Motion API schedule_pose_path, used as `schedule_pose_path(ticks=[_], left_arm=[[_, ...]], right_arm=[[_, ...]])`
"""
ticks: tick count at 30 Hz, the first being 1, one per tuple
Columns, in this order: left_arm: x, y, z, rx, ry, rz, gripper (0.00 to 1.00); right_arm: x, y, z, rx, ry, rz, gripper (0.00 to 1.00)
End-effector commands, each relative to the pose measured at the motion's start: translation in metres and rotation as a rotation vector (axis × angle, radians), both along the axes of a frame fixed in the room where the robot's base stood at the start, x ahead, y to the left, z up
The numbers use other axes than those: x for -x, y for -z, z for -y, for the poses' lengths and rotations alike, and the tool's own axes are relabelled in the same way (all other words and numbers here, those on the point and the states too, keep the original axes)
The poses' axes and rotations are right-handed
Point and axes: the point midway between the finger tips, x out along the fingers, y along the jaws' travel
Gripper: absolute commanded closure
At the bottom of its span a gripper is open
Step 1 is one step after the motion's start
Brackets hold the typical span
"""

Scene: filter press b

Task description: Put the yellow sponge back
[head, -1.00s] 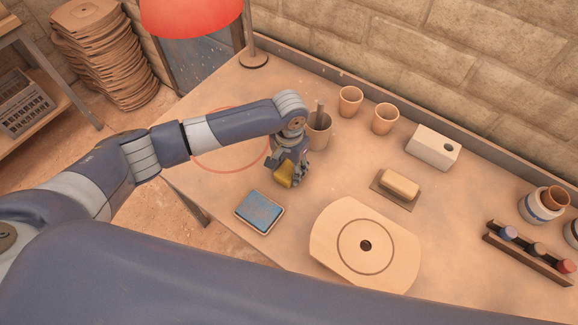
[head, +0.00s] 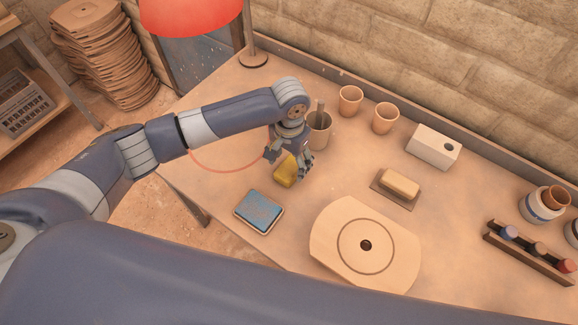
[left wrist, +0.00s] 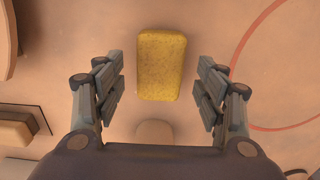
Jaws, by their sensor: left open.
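The yellow sponge (head: 285,172) lies on the bench just below my left gripper, and partly shows behind its fingers. In the left wrist view the sponge (left wrist: 162,66) is a yellow block between the two spread fingers, with a gap on each side. My left gripper (head: 289,163) is open and points down over the sponge; its fingers also show in the left wrist view (left wrist: 162,88). A thin red ring (head: 228,171) is marked on the bench to the left, and the sponge lies outside it. My right gripper is not in view.
A cup with a tool (head: 318,137) stands close behind the gripper. A blue pad in a tray (head: 260,212) lies in front. A round-holed board (head: 335,254), a tan block on a small board (head: 399,184), two cups and a white block (head: 433,149) are to the right.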

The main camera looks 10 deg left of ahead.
Motion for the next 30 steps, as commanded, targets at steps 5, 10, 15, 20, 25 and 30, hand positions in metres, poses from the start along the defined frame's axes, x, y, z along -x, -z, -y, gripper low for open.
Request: schedule_pose_path(ticks=[5, 10, 15, 20, 25, 30], left_arm=[[-0.001, -0.041, 0.001, 0.002, 0.001, 0.006, 0.35], [-0.001, -0.07, 0.001, 0.002, -0.001, 0.004, 0.35], [-0.001, -0.086, 0.001, 0.001, -0.001, 0.001, 0.35], [0.0, -0.089, 0.0, 0.001, -0.001, 0.0, 0.35], [0.0, -0.089, 0.001, 0.001, -0.001, 0.0, 0.35], [-0.001, -0.088, 0.001, 0.001, -0.001, 0.0, 0.35]], right_arm=[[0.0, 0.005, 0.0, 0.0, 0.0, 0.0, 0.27], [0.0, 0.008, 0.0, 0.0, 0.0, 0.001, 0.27], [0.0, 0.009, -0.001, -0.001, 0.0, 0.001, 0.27], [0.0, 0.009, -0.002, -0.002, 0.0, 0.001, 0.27], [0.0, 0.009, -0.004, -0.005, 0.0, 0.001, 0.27], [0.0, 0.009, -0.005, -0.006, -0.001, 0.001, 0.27]])
